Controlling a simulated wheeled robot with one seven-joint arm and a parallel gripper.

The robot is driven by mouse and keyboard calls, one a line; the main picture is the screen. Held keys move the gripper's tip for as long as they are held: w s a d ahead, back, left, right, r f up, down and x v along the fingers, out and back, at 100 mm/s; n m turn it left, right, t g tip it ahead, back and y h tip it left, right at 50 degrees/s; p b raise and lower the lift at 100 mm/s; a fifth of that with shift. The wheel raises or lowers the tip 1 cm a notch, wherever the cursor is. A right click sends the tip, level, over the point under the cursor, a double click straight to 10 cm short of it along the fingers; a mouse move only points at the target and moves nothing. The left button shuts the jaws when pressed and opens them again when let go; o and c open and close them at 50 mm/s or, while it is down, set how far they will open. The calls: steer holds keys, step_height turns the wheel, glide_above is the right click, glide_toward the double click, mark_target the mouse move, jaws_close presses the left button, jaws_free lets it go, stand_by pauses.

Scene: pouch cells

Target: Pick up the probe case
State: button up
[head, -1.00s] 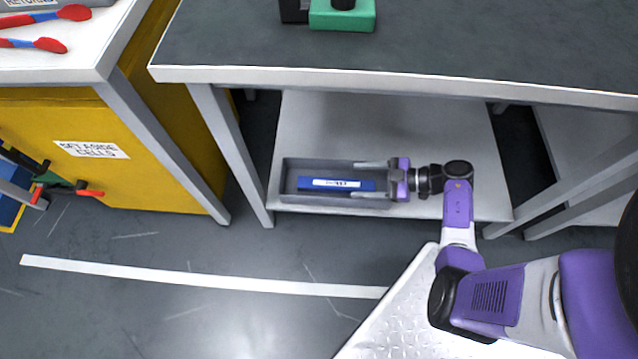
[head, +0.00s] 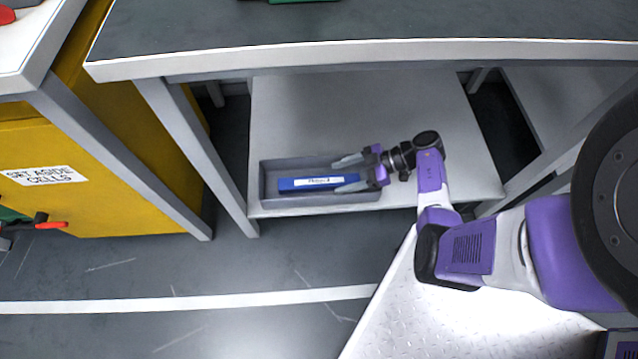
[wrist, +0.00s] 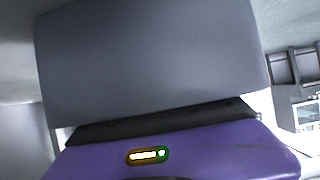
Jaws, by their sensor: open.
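The probe case is most likely the long blue box (head: 300,185) with a white label, lying in an open grey tray (head: 262,176) on the lower shelf under the bench. My gripper (head: 347,174) is open at the tray's right end. Its two grey fingers point left, one on the far side of the blue box's right end and one near its near side. Whether the fingers touch the box I cannot tell. The wrist view shows my own purple gripper body (wrist: 200,155) and a large grey surface; the box does not show there.
The lower shelf (head: 400,110) is bare behind the tray. The bench top's front edge (head: 360,58) hangs above, with a leg (head: 195,155) left of the tray. A yellow cabinet (head: 110,205) labelled "SET ASIDE CELLS" stands at left. A white line (head: 200,303) crosses the floor.

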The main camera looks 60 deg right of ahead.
mark_target(333, 180)
steer(key=b+x, duration=0.1)
steer(key=x, duration=0.2)
steer(key=shift+w+a+f+b, duration=0.2)
steer(key=shift+f+b, duration=0.1)
steer(key=shift+f, duration=0.05)
steer(key=shift+w+a+f, duration=0.15)
steer(key=shift+w+a, duration=0.2)
steer(key=shift+w, duration=0.15)
steer(key=shift+c, duration=0.2)
jaws_close()
